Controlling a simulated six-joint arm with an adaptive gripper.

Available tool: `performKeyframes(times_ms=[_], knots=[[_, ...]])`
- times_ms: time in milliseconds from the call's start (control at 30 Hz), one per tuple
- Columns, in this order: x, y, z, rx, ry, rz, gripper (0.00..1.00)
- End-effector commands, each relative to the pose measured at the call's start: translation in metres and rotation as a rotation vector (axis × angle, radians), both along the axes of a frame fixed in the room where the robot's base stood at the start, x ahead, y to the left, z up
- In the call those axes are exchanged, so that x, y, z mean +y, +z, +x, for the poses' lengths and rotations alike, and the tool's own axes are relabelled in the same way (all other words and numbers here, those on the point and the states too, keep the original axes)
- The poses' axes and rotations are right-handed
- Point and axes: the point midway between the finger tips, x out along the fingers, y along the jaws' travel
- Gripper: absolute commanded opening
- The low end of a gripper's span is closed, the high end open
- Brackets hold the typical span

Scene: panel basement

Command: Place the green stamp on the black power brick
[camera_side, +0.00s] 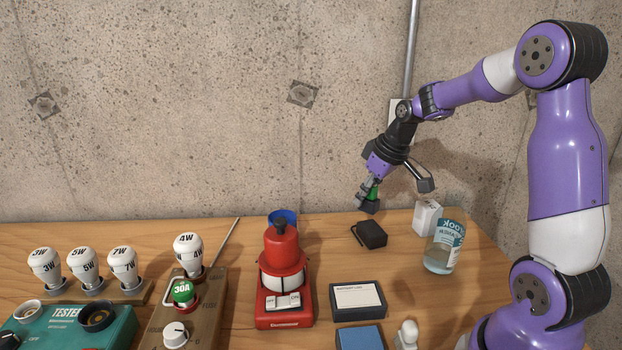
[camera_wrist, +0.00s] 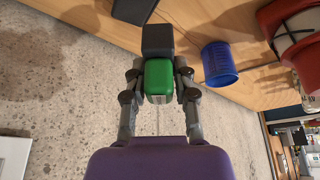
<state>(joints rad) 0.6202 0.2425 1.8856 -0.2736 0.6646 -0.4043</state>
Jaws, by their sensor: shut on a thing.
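My gripper (camera_side: 368,196) is shut on the green stamp (camera_side: 373,190) and holds it in the air near the wall, above the table. The wrist view shows the stamp's green body (camera_wrist: 159,78) between the two fingers, with a dark grey block at its far end. The black power brick (camera_side: 369,234) lies flat on the table, below the held stamp in the side view and apart from it. In the wrist view, a dark shape at the top edge, partly behind the stamp, looks like the power brick (camera_wrist: 133,10).
A white box (camera_side: 427,217) and a clear labelled jar (camera_side: 442,248) stand right of the brick. A red machine (camera_side: 284,275) and a blue cup (camera_side: 284,217) stand left. A label-topped black box (camera_side: 358,301) lies in front. Bare wood surrounds the brick.

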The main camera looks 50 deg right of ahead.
Motion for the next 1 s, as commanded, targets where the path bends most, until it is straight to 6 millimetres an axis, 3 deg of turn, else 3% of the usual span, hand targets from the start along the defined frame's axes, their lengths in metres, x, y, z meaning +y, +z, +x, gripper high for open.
performKeyframes(times_ms=[100, 233, 533, 900, 933, 1000], knots=[[-0.019, -0.012, 0.000, 0.000, -0.001, 0.001, 0.00], [-0.027, -0.017, 0.000, -0.001, 0.001, 0.001, 0.00], [-0.027, -0.056, 0.000, 0.001, 0.004, 0.002, 0.00], [-0.027, -0.060, 0.000, -0.001, 0.004, 0.001, 0.00], [-0.027, -0.060, 0.000, -0.001, 0.004, 0.001, 0.35], [-0.027, -0.060, 0.000, -0.001, 0.004, 0.001, 0.60]])
